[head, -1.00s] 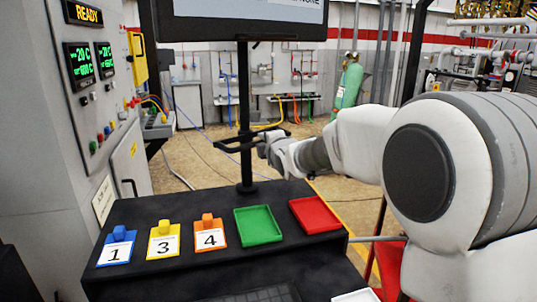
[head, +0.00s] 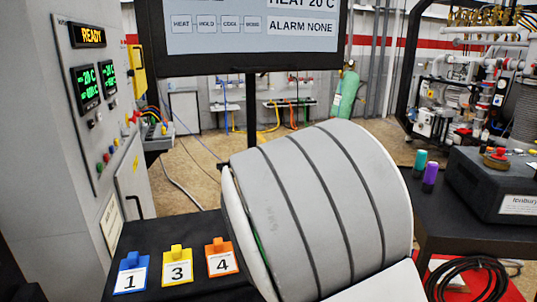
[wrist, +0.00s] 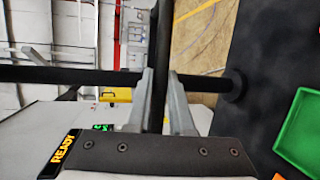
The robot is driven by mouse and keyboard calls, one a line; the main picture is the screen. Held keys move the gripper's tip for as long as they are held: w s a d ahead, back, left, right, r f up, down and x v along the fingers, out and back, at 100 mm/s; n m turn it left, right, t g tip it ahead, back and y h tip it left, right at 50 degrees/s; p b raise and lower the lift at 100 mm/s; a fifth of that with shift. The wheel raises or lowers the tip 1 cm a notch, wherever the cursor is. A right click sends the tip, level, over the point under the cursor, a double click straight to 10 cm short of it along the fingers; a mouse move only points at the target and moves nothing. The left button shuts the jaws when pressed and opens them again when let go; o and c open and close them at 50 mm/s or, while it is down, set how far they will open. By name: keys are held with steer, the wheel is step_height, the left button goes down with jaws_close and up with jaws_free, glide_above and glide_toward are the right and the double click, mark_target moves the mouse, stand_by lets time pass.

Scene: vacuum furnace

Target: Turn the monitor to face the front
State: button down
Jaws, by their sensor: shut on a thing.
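The monitor (head: 250,45) is at the top of the head view, its lit screen towards the camera and its upper edge cut off. Its black pole (head: 250,100) runs down behind my arm; the pole also shows in the wrist view (wrist: 70,75), ending at a round base (wrist: 235,86). In the wrist view my gripper (wrist: 161,78) is shut on a black handle bar (wrist: 161,45) that crosses the pole. My arm hides the gripper and the handle in the head view.
Blue (head: 130,273), yellow (head: 177,266) and orange (head: 222,257) numbered tags lie on the black table (head: 155,235). A green tray (wrist: 303,135) shows in the wrist view. A control cabinet (head: 45,150) stands left. Another table with a dark box (head: 495,185) is right.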

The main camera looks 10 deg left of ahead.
steer(key=shift+s+a+r+m+h+p, duration=0.15)
steer(key=shift+a+r+m+h+p, duration=0.25)
steer(key=shift+p, duration=1.6)
steer(key=shift+f+h+p, duration=0.4)
steer(key=shift+p, duration=0.3)
steer(key=c, duration=0.8)
jaws_free()
steer(key=shift+s, duration=0.1)
steer(key=s+r+p, duration=0.2)
steer(key=s+r, duration=0.1)
steer(key=s, duration=1.4)
steer(key=shift+p, duration=0.3)
steer(key=shift+r, duration=0.1)
steer(key=shift+m, duration=0.3)
